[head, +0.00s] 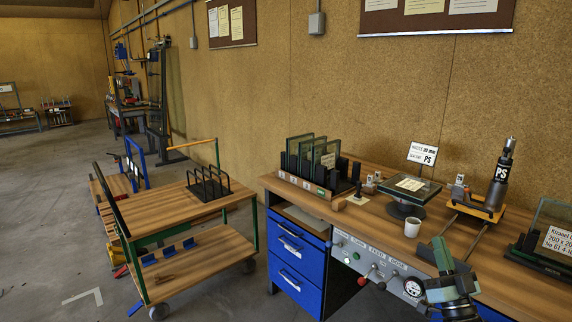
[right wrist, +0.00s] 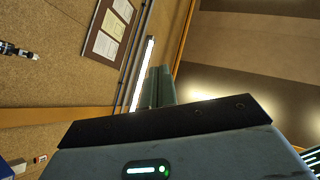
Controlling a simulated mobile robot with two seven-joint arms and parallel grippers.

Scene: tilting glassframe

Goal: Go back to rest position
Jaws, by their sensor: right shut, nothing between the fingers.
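My right gripper (head: 438,243) is at the lower right of the head view, in front of the workbench (head: 350,214). Its greenish-grey fingers point up, are shut, and hold nothing. In the right wrist view its closed fingers (right wrist: 158,84) rise past the dark edge of the gripper body, with the wall and ceiling behind. My left gripper is in neither view.
A wooden cart (head: 170,208) stands left. Open floor lies at the far left.

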